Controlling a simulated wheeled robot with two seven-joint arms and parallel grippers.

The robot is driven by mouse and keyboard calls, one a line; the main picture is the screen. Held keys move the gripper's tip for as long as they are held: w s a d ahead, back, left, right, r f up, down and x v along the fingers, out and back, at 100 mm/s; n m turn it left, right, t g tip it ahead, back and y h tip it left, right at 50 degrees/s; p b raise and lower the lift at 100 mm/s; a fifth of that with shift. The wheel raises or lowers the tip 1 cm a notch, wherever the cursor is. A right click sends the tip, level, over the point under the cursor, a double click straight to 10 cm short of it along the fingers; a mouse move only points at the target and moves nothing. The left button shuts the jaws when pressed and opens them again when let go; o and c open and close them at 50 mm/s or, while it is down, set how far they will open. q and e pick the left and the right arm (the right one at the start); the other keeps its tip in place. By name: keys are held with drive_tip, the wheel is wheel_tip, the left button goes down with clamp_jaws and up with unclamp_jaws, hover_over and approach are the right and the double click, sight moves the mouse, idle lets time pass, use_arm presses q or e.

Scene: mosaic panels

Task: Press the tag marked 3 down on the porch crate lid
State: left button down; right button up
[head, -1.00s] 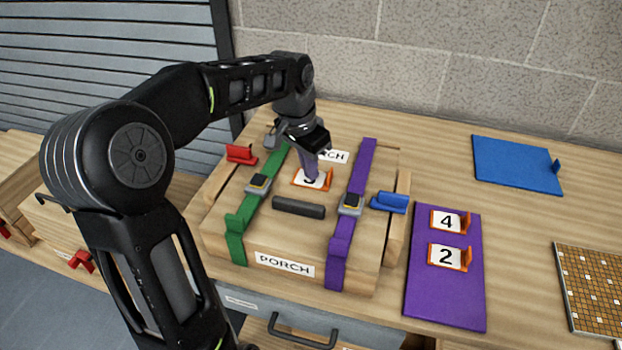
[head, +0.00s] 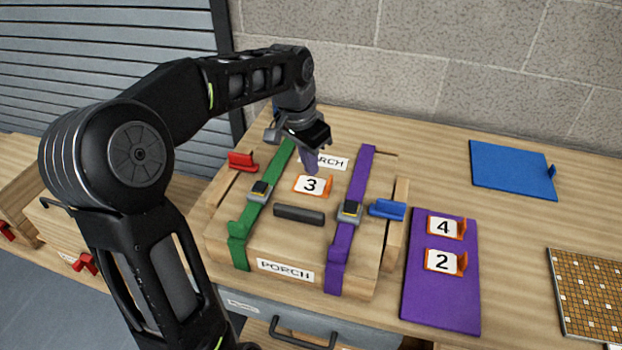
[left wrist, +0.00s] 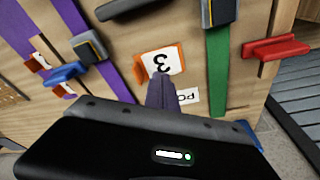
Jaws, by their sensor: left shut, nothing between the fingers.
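The tag marked 3 (head: 312,185), white with an orange edge and an upright orange tab, lies on the wooden lid of the porch crate (head: 275,240), between the green and purple straps. It also shows in the left wrist view (left wrist: 162,61). My left gripper (head: 310,172) is shut and empty, its fingertips just above and behind the tag in the head view. In the left wrist view the fingers (left wrist: 160,85) point at the tag's near edge and a gap is hard to judge. The fingers partly hide the rear PORCH label (head: 332,162). My right gripper is not in view.
The green strap (head: 262,205) and purple strap (head: 350,215) cross the lid with buckles. A dark handle (head: 299,215) lies in front of the tag. A purple mat (head: 440,300) holds tags 4 (head: 443,227) and 2 (head: 443,261). A blue mat (head: 512,170) lies behind.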

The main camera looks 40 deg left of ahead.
use_arm(q)
wheel_tip(320, 180, up, 4)
drive_tip(key=p, duration=0.3)
drive_tip(key=shift+r, duration=0.2)
idle(0.5)
